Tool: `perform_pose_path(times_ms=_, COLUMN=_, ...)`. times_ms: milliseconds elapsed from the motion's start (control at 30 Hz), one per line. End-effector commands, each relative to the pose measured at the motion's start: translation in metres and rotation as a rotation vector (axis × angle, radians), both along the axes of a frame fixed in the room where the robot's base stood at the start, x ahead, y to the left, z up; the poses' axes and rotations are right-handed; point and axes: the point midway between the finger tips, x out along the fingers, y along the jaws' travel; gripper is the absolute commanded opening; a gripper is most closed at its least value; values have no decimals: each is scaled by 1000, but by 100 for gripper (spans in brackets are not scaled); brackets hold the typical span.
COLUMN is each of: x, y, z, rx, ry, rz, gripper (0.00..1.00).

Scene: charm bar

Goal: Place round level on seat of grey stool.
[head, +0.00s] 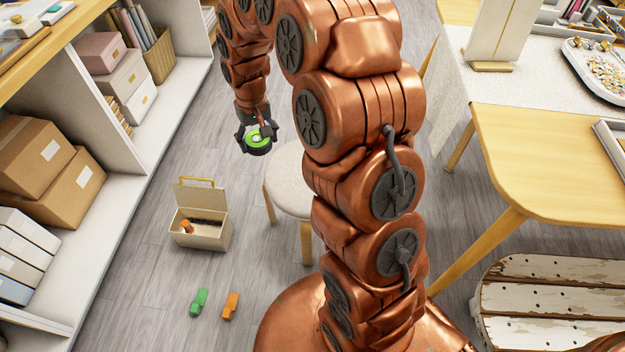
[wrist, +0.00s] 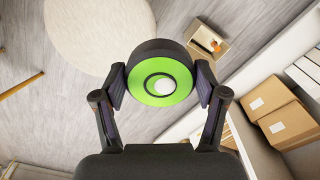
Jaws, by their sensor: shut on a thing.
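The round level (head: 259,140) is a black disc with a green top and a pale centre. My gripper (head: 257,138) is shut on it and holds it in the air, above the floor to the left of the stool. In the wrist view the round level (wrist: 161,82) sits between the two fingers of my gripper (wrist: 160,85). The stool (head: 288,185) has a pale grey round seat and wooden legs; my arm hides its right part. In the wrist view the seat (wrist: 98,32) is at the upper left, apart from the level.
An open toolbox (head: 203,232) stands on the floor left of the stool. A green block (head: 199,301) and an orange block (head: 230,305) lie nearer. Shelves with boxes (head: 60,175) line the left. A wooden table (head: 560,160) and a worn white slatted bench (head: 545,300) are right.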

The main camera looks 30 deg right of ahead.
Motion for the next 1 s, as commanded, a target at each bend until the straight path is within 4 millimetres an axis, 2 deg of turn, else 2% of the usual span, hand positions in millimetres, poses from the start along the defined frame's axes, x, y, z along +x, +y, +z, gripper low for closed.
perform_pose_path(times_ms=33, x=-5, y=-8, z=-23, rx=-1, ry=-2, rz=-18, gripper=32)
perform_pose_path(times_ms=600, x=-66, y=-76, z=-159, rx=0, ry=4, rz=-214, gripper=32)
perform_pose_path(times_ms=800, x=-86, y=-96, z=-198, rx=-5, ry=0, rz=-282, gripper=32)
perform_pose_path(times_ms=1000, x=-101, y=-107, z=-220, rx=-10, ry=2, rz=-323, gripper=32)
